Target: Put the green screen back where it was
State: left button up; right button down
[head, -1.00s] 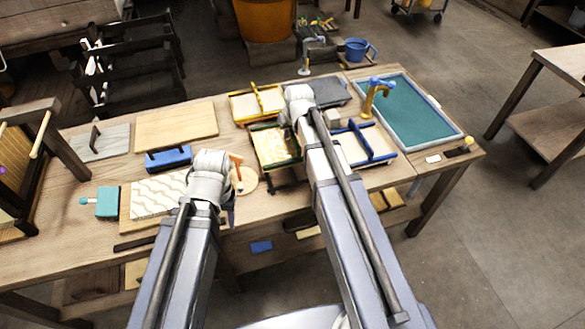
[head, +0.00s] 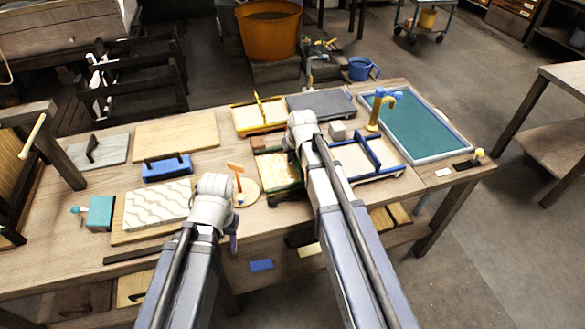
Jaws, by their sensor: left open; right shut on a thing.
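The green screen (head: 272,160) has a dark green frame and a patterned yellowish mesh. It is at the middle of the table in the head view, between the yellow-framed screen (head: 250,121) and the table's front edge. My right gripper (head: 299,135) is over its right side, shut on it. The wrist hides the fingers and the grasped part, so I cannot tell whether the screen touches the table. My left gripper (head: 216,192) is open to the left, near the table's front edge, with its fingers mostly hidden by its wrist.
A blue-framed screen (head: 388,154) stands right of my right arm, beside a teal-lined tray (head: 430,128). A grey slab (head: 322,103) lies behind. To the left are a wave-patterned block (head: 158,203), a blue tool (head: 168,168), a wooden board (head: 178,134) and a teal block (head: 101,212).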

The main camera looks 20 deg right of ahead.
aim_at(293, 164)
jog(key=shift+f+b, duration=1.8)
jog(key=shift+f+b, duration=0.3)
jog(key=c, duration=0.9)
grip_release()
jog(key=shift+r, duration=0.25)
